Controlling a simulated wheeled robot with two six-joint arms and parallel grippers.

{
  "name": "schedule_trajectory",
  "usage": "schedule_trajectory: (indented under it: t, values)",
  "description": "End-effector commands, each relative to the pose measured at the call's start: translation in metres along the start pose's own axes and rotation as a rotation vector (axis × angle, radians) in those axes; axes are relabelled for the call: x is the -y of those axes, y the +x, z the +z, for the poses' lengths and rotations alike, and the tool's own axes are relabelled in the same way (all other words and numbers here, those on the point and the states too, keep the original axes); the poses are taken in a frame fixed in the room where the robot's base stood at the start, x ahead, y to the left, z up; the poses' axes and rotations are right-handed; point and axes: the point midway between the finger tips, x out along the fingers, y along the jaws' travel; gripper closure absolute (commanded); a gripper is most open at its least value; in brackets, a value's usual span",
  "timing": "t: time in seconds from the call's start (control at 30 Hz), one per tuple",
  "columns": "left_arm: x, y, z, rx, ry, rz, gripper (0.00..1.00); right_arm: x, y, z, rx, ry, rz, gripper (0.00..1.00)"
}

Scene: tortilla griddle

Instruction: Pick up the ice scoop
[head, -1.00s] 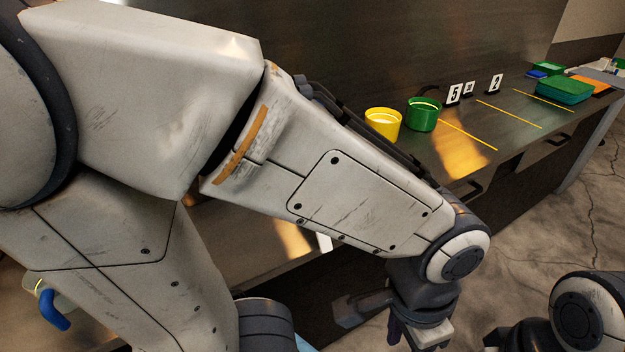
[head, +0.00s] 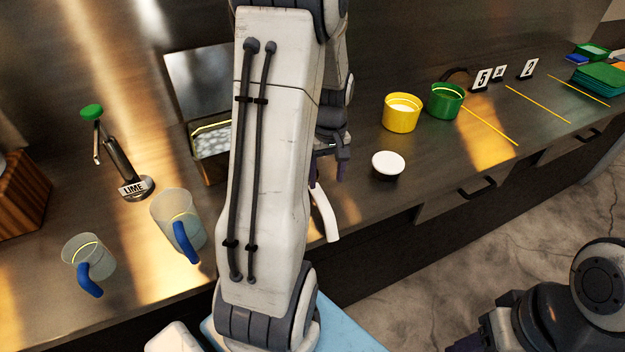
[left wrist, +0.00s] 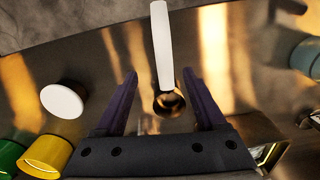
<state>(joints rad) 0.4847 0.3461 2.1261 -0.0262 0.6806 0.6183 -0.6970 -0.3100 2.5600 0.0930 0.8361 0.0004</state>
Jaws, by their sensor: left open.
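The ice scoop has a white handle and a round metal bowl. In the left wrist view the ice scoop (left wrist: 163,45) lies between my left gripper's fingers, its handle pointing up the picture and its bowl nearer the palm. In the head view only the handle of the scoop (head: 325,215) shows, at the counter's front; my left arm hides the rest. My left gripper (head: 328,172) is open above the counter, partly hidden behind my arm; in the left wrist view the gripper (left wrist: 160,75) has its fingers apart on either side of the scoop, without gripping it.
A white-topped round jar (head: 388,164), yellow cup (head: 401,114) and green cup (head: 446,102) stand to the right. An ice bin (head: 212,142), lime pump (head: 136,187) and two blue-handled jugs (head: 178,218) are to the left. My right arm is at lower right, its fingers unclear.

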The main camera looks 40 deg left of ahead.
Motion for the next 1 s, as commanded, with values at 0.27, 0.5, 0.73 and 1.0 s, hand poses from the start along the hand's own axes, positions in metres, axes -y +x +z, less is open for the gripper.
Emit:
schedule_trajectory:
  t: [0.27,0.5,0.73,1.0]
  values:
    - [0.006,0.038,-0.006,0.005,-0.035,-0.005,0.28,0.0,-0.006,0.0,0.0,0.0,0.0,0.5]
    - [0.006,0.057,-0.006,0.004,-0.034,-0.004,0.28,0.001,-0.009,0.0,0.0,0.0,0.0,0.5]
    - [0.007,0.086,-0.006,0.005,-0.032,-0.004,0.28,0.002,-0.022,-0.001,0.0,0.001,0.0,0.5]
    - [0.007,0.106,-0.007,0.001,-0.031,-0.002,0.28,0.002,-0.024,-0.001,0.0,0.001,0.0,0.5]
